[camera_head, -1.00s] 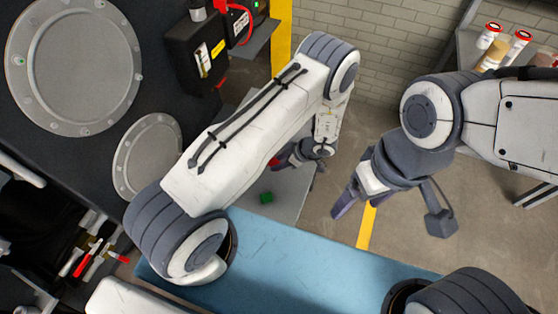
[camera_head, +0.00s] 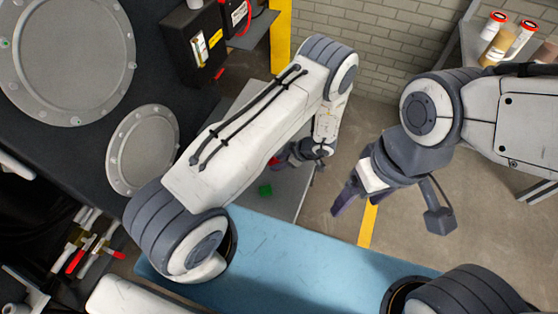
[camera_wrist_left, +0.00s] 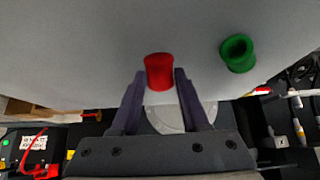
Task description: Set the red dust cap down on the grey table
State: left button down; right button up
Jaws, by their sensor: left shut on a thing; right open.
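The red dust cap (camera_wrist_left: 159,72) is between the fingertips of my left gripper (camera_wrist_left: 159,76) in the left wrist view. My left gripper is shut on it. In the head view only a bit of red cap (camera_head: 274,161) shows beside my left gripper (camera_head: 290,160), over the grey table (camera_head: 287,202). The grey table (camera_wrist_left: 75,45) fills the upper part of the wrist view behind the cap. I cannot tell whether the cap touches it. My right gripper (camera_head: 346,196) is open and empty, right of the table and above the floor.
A green cap (camera_head: 265,190) stands on the grey table near my left gripper; it also shows in the wrist view (camera_wrist_left: 237,53). A blue surface (camera_head: 300,265) lies in front. A dark panel with round grey plates (camera_head: 143,149) stands left. Bare tabletop surrounds the green cap.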

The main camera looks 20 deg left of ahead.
pick_arm(q)
jog(key=shift+f, duration=0.25)
jog(key=shift+c, duration=1.6)
grip_release()
jog(key=shift+r, duration=0.1)
jog(key=b+v, duration=0.2)
jog(key=v, duration=0.8)
jog(key=shift+d+r+b, duration=0.15)
jog(key=shift+b, duration=0.15)
